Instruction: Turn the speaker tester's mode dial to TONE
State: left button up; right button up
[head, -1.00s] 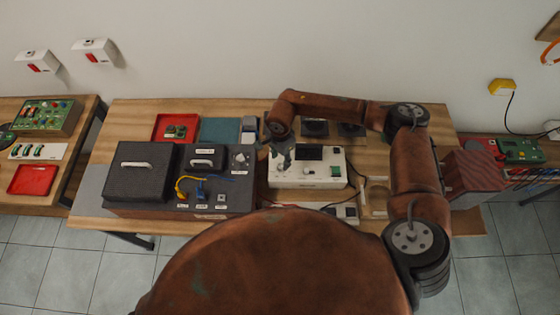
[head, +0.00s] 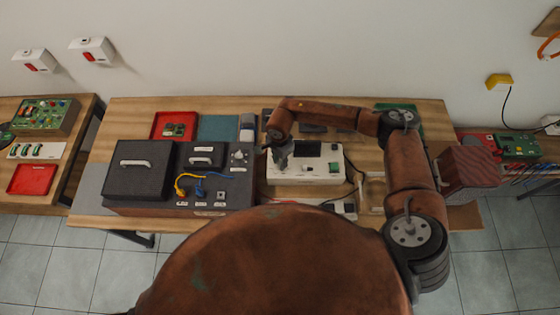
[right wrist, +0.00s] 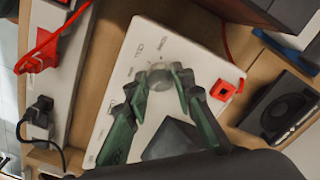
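The speaker tester (head: 322,172) is a white box with a dark screen, standing on the wooden bench in the head view. My right gripper (head: 280,158) is over the left part of the tester and hides the dial in the head view. In the right wrist view the fingers of my right gripper (right wrist: 160,80) are apart, one on each side of the dial. I cannot tell whether they touch it. My left gripper is not in view.
A dark grey unit (head: 225,198) with blue and yellow cables and a black case (head: 140,180) stand left of the tester. A red tray (head: 160,130) lies behind. A red plug (right wrist: 223,90) sits beside the dial; a speaker (right wrist: 280,105) is nearby.

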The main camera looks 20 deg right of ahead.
jog(key=c, duration=0.5)
